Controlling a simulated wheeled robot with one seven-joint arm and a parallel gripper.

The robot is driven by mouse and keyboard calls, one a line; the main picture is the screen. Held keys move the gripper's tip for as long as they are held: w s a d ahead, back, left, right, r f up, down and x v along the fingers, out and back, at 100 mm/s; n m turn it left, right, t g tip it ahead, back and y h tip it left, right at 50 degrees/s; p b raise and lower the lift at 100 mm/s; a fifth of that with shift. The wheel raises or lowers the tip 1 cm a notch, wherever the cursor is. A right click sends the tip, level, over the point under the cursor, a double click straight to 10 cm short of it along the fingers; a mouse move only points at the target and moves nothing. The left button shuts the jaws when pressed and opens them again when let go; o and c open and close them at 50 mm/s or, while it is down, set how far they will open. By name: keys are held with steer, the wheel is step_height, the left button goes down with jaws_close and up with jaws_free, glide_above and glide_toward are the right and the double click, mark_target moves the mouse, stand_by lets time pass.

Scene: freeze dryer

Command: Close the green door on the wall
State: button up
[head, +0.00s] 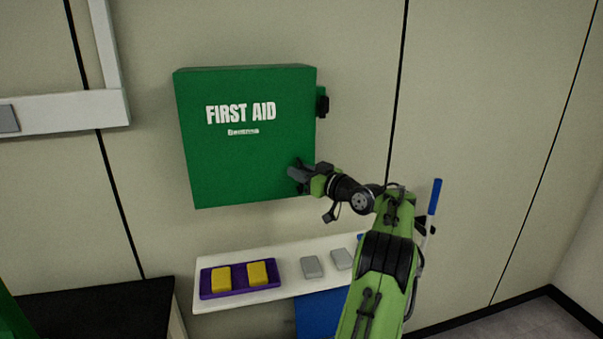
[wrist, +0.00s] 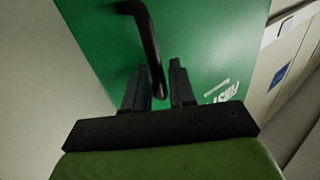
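The green door (head: 235,150) is the front of a first aid cabinet on the wall, lettered "FIRST AID". It looks shut or nearly shut; a small gap cannot be ruled out. A black handle or latch (head: 322,103) shows at its right edge. My gripper (head: 298,172) is in front of the door's lower right corner, close to its face; contact cannot be told. In the wrist view, the green door (wrist: 205,45) fills the middle. My gripper (wrist: 160,75) has its fingers apart, with the curved black handle (wrist: 148,35) reaching down toward the gap between them.
Below the cabinet, a white shelf (head: 240,298) carries a purple tray (head: 240,291) with two yellow blocks (head: 258,273) and two grey blocks (head: 312,267). A black-topped surface (head: 100,310) is at the lower left. The wall right of my arm is mostly bare.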

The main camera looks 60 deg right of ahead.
steer(key=s+a+b, duration=0.2)
steer(key=s+b, duration=0.1)
steer(key=s, duration=1.2)
steer(key=shift+s+a, duration=0.3)
steer(key=shift+a, duration=0.1)
steer(key=shift+w, duration=0.15)
